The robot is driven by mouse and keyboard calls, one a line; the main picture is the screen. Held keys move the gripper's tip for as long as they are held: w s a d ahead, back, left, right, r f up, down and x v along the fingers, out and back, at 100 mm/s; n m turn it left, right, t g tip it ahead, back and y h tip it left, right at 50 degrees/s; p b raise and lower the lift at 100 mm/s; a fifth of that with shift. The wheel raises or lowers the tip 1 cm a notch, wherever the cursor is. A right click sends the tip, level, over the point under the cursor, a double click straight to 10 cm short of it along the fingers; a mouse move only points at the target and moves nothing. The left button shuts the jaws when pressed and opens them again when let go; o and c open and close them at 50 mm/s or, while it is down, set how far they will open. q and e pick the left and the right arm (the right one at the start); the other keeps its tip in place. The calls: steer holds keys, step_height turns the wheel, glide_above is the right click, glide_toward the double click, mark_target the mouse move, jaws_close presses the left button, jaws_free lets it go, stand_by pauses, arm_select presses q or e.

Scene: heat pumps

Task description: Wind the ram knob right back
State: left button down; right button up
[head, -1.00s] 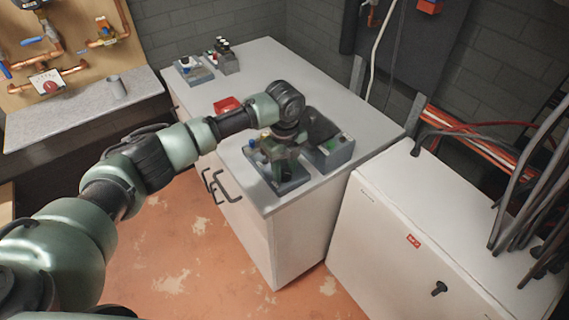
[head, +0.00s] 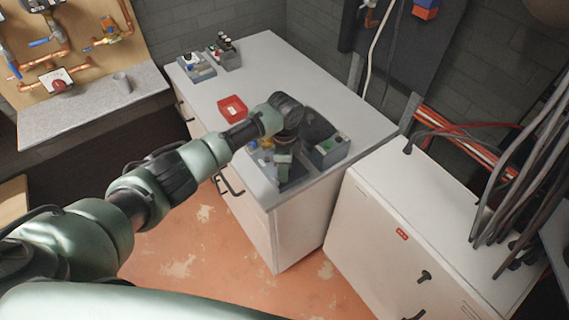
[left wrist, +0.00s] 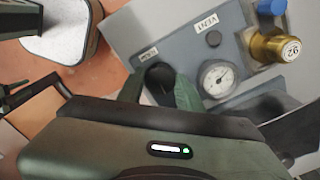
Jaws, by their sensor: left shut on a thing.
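The grey test unit (head: 293,183) stands near the front edge of the white cabinet top, largely covered by my left wrist in the head view. In the left wrist view its panel shows a round gauge (left wrist: 217,78), a VENT label (left wrist: 207,22) and a brass fitting (left wrist: 275,47) with a blue cap. The dark round ram knob (left wrist: 160,77) sits beside a small label, too blurred to read. My left gripper (left wrist: 158,92) has its green fingers on either side of the knob and is shut on it. It also shows in the head view (head: 283,163). My right gripper is out of view.
Just right of the unit is a grey box (head: 327,150) with a green button. A red tray (head: 232,108) lies farther back, and small devices (head: 197,68) stand at the far left corner. A white cabinet (head: 400,235) with cables stands at right.

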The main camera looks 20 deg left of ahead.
arm_select(q)
steer(key=shift+n+p, duration=0.3)
steer(key=shift+n, duration=0.3)
steer(key=c, duration=0.9)
jaws_free()
steer(key=shift+c, duration=0.2)
steer(key=shift+r+b, duration=0.95)
steer(key=shift+r, duration=3)
